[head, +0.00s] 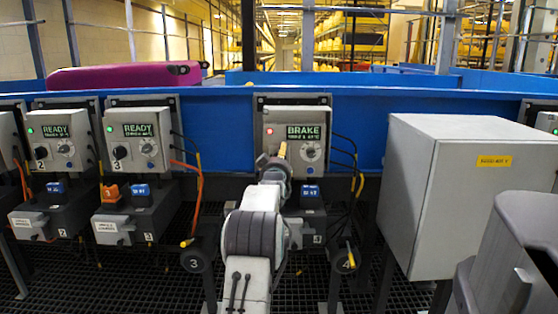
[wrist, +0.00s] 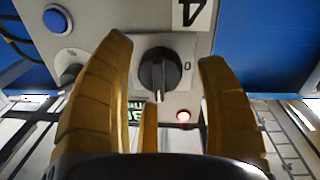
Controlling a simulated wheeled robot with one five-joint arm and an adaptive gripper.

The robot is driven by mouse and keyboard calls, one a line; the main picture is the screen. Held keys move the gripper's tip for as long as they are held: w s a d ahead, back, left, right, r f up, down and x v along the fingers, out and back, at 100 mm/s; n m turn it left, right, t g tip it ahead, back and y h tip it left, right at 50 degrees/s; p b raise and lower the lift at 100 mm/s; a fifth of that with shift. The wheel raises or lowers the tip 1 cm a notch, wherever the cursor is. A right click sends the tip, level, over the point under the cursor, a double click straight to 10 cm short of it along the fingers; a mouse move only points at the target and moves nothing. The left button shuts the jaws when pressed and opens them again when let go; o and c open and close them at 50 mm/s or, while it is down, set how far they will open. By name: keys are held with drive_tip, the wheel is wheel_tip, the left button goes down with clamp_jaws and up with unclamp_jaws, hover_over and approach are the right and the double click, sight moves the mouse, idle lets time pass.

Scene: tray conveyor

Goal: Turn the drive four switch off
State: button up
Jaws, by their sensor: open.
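The drive four box (head: 297,128) hangs on the blue conveyor side in the head view, its display reading BRAKE with a red lamp lit. My gripper (head: 277,158) is in front of its left part and hides the switch there. In the wrist view the black rotary switch (wrist: 158,72) sits on a pale plate, its grip bar upright in the picture, with a 0 mark to its right. My gripper (wrist: 165,80) is open, one yellow finger on each side of the switch, apart from it. An upside-down 4 label (wrist: 192,12) shows above.
A blue button (wrist: 57,19) is on the same panel. Two similar boxes reading READY (head: 57,138) (head: 138,138) stand to the left. A large grey cabinet (head: 465,190) stands at right. Cables hang beside the drive four box. A magenta case (head: 120,76) lies on the conveyor.

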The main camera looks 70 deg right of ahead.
drive_tip(key=shift+w+d, duration=0.1)
drive_tip(key=shift+d, duration=0.25)
drive_tip(key=shift+c, duration=0.3)
drive_tip(key=c, duration=1.1)
drive_tip(key=shift+f, duration=0.1)
drive_tip(key=shift+c, duration=0.2)
drive_tip(key=shift+n, duration=0.3)
drive_tip(key=shift+f+n+b, duration=0.15)
drive_tip(key=shift+n+b, duration=0.65)
drive_tip(key=shift+n, duration=0.4)
drive_tip(key=shift+n+b, duration=0.4)
drive_tip(key=shift+n, duration=1)
